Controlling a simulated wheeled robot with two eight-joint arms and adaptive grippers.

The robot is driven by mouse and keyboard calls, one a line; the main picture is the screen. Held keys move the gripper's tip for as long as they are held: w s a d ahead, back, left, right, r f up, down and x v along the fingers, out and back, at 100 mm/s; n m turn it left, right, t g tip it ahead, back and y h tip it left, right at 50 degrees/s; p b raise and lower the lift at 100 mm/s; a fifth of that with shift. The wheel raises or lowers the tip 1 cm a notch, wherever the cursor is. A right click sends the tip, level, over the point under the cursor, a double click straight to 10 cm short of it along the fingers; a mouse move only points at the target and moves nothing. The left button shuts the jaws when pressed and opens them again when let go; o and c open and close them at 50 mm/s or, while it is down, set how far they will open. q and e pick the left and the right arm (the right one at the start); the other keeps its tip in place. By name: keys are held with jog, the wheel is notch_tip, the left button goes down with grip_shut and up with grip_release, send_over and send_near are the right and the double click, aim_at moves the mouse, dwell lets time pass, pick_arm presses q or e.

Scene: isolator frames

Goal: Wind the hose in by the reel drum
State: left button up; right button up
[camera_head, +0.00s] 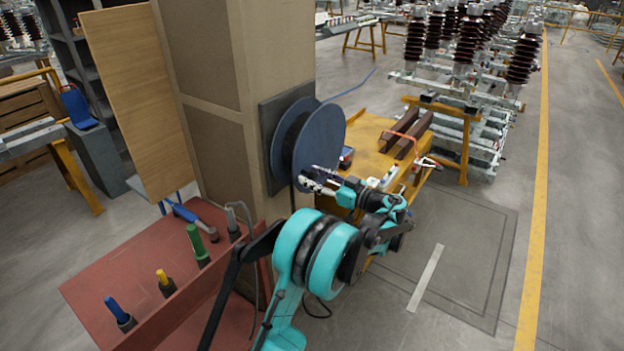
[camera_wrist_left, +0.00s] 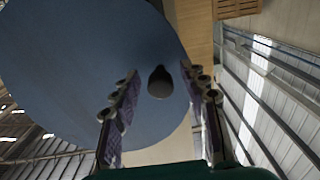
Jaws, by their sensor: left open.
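The reel drum (camera_head: 325,135) has blue round flanges and is mounted on a dark plate on the side of a brown pillar. A thin blue hose (camera_head: 352,88) runs from its top toward the upper right. My left gripper (camera_head: 306,181) is at the lower part of the drum's outer face. In the left wrist view the blue drum face (camera_wrist_left: 60,70) fills much of the picture. A dark rounded knob (camera_wrist_left: 160,84) shows between the two fingers of the open left gripper (camera_wrist_left: 159,76), with gaps on both sides. My right gripper is not in view.
A red bench (camera_head: 125,270) with several coloured-handled tools stands at the lower left. A yellow table (camera_head: 368,133) with brown bars is just right of the drum. A wooden board (camera_head: 140,95) leans left of the pillar (camera_head: 205,70). Floor is free at the right.

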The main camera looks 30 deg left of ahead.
pick_arm(q)
jog(key=shift+a, duration=0.35)
grip_shut()
jog(key=shift+r, duration=0.1)
